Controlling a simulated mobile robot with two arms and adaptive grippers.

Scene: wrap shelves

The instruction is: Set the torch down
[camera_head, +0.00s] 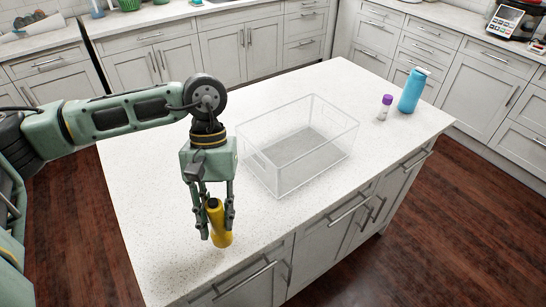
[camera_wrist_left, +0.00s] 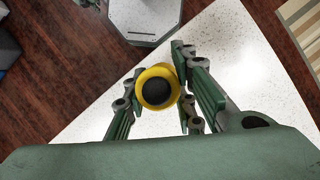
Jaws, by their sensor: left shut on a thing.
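The torch (camera_head: 219,225) is yellow with a dark end and stands upright between the fingers of my left gripper (camera_head: 216,222), near the front left edge of the white speckled island counter (camera_head: 150,205). In the left wrist view the torch (camera_wrist_left: 158,87) shows end-on, with its round dark end towards the camera. My left gripper (camera_wrist_left: 158,95) is shut on it there, one finger on each side. I cannot tell whether the torch's base touches the counter. My right gripper is not in view.
A clear open box (camera_head: 300,145) stands on the middle of the island. A blue bottle (camera_head: 411,92) and a small white bottle with a purple cap (camera_head: 385,107) stand at the right end. The counter's left part is clear.

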